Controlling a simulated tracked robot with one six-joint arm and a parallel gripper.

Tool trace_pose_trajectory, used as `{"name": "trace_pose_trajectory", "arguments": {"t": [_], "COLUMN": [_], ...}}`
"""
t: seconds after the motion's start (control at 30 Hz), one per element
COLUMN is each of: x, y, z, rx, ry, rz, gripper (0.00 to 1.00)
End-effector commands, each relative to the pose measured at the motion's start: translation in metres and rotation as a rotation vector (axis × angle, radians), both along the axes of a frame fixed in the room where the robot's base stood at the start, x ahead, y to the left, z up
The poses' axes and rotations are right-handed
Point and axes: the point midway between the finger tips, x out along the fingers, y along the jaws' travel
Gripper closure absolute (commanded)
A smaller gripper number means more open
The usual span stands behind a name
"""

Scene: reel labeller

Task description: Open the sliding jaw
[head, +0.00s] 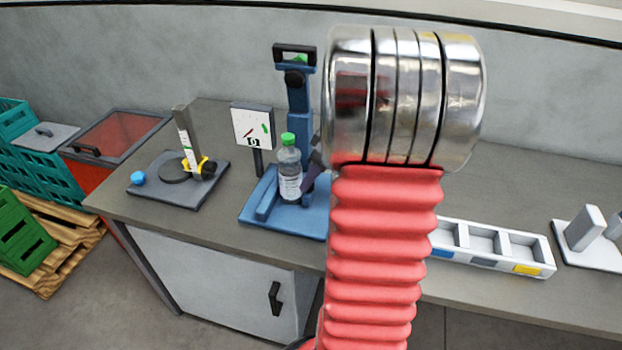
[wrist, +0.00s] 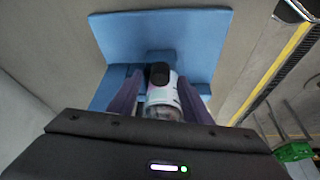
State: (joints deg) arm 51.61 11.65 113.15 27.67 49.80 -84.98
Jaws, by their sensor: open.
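A blue fixture (head: 252,212) stands on the bench, with a low raised blue bar (head: 267,192) along its left side. I cannot tell which part of it is the sliding jaw. A clear bottle (head: 290,180) with a green cap and white label stands upright on the fixture. My gripper (wrist: 160,88) is open, its dark fingers on either side of a pale, clear-ended body with a dark round knob (wrist: 160,73). I cannot tell whether they touch it. In the head view, one dark finger shows just right of the bottle; my red arm hides the fixture's right side.
A blue column (head: 298,98) with a black handle rises behind the bottle, beside a dial panel (head: 252,128). Left stands a grey plate (head: 160,194) with a spindle and blue ball. Right are a white compartment tray (head: 540,268) and a white stand (head: 590,254). The front-left bench is clear.

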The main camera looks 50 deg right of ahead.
Motion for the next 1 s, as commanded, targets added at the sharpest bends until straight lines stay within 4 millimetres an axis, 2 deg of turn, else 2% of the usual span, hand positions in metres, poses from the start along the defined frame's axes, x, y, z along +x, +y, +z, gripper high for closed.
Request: {"name": "trace_pose_trajectory", "arguments": {"t": [0.2,0.5,1.0], "x": [0.006,0.006,0.006], "y": [0.002,0.001,0.0], "z": [-0.016,-0.017,-0.017], "rx": [0.0,0.0,-0.001], "ry": [0.0,0.0,0.0], "rz": [0.0,-0.002,-0.003], "gripper": [0.55,0.55,0.9]}}
